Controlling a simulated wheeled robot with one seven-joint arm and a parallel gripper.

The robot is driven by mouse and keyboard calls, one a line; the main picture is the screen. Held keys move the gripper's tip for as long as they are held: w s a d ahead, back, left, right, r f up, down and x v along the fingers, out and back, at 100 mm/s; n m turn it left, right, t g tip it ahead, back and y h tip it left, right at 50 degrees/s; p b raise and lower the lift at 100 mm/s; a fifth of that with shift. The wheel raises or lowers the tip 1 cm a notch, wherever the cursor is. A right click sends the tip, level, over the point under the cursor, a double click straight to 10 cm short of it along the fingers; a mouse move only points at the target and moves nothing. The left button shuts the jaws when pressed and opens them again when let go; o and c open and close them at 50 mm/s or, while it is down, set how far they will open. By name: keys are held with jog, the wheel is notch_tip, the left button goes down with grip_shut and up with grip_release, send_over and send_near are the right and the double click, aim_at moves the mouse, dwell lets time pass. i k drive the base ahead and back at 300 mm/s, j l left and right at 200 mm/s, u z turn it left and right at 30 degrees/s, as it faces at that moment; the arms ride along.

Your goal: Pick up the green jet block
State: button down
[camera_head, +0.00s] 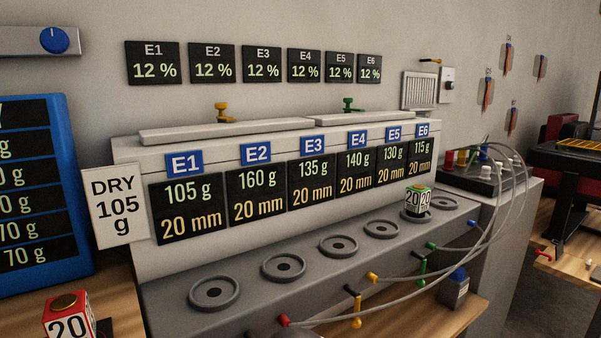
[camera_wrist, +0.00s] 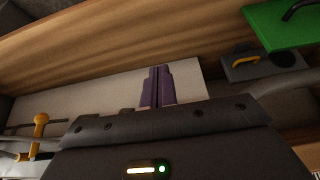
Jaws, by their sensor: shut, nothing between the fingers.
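A small block with a green top and white faces marked 20 (camera_head: 418,200) sits upright on a round ring seat on the grey bench, below the E5 display. My gripper (camera_wrist: 157,88) shows in the wrist view as two purple fingers pressed together, with nothing between them. It is not in the head view. In the wrist view a flat green piece with a dark handle (camera_wrist: 285,27) lies at the upper right, apart from my fingers; I cannot tell whether it is the same block.
Several empty ring seats (camera_head: 283,267) line the bench. Grey hoses (camera_head: 430,262) arc over its right end and front edge. A red block (camera_head: 68,317) stands at the lower left, a blue-topped block (camera_head: 455,287) on the wooden ledge. A wood surface (camera_wrist: 120,50) crosses the wrist view.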

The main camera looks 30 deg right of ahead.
aim_at(416, 203)
jog(key=z, duration=1.25)
jog(key=i+l+u, duration=0.1)
jog(key=l, duration=0.2)
jog(key=i+l, duration=0.1)
jog(key=l, duration=0.25)
jog(key=i+l+u, duration=0.15)
jog(key=l, duration=0.15)
jog(key=k, duration=0.05)
